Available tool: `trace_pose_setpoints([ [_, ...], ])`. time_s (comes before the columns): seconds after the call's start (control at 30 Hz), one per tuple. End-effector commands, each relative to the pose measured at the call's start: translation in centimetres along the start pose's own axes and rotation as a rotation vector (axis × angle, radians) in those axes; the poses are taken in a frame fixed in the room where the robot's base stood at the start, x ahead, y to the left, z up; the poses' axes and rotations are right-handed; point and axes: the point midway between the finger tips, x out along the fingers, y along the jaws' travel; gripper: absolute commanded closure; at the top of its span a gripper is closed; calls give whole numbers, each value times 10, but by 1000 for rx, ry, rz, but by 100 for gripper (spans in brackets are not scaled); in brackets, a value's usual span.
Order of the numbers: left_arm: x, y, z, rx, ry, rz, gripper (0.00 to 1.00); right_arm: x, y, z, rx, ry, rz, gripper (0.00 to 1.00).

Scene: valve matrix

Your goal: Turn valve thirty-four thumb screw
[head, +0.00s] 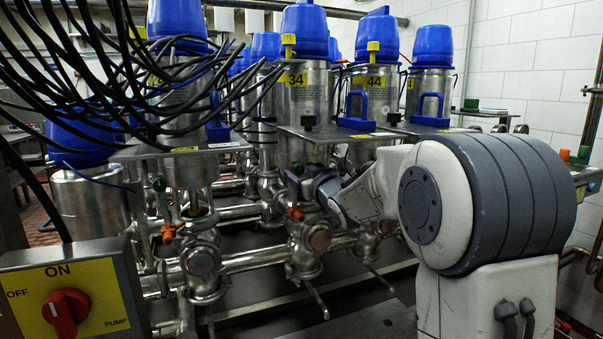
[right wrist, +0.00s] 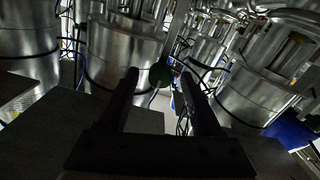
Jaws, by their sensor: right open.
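Valve thirty-four (head: 310,95) is a steel cylinder with a blue cap and a yellow "34" label, in the middle of the head view. A small green thumb screw (head: 297,168) shows below its grey plate (head: 330,133), above an orange handle (head: 295,213). My right gripper (head: 293,184) is beside it under the plate, partly hidden by shadow and pipework. In the right wrist view, the open fingers (right wrist: 165,82) point ahead, with a round dark green knob (right wrist: 160,73) between or just beyond their tips. I cannot tell whether they touch it. My left gripper is not in view.
Valve forty-four (head: 374,90) stands to the right. Black cables (head: 170,90) hang over the valves at left. A pump switch box (head: 72,300) with a red knob is at the front left. Steel pipes (head: 255,258) run below the plates.

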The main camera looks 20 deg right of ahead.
Motion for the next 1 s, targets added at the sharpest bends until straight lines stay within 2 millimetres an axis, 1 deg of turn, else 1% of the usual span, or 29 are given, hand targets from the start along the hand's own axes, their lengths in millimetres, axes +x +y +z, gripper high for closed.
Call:
trace_pose_setpoints([
  [0.1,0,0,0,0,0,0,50,0,0,0,0,0,0,34],
  [0.13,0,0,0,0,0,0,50,0,0,0,0,0,0,41],
  [0.17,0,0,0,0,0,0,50,0,0,0,0,0,0,53],
  [0.2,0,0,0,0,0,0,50,0,0,0,0,0,0,68],
  [0.27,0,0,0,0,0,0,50,0,0,0,0,0,0,91],
  [0.3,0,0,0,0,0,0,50,0,0,0,0,0,0,100],
  [0.53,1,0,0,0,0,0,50,0,0,0,-9,0,1,100],
  [0.67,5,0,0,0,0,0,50,0,0,1,-43,1,1,100],
  [0.87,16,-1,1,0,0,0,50,0,0,2,-154,2,1,100],
  [1.0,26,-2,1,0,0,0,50,-1,0,3,-271,3,2,100],
])
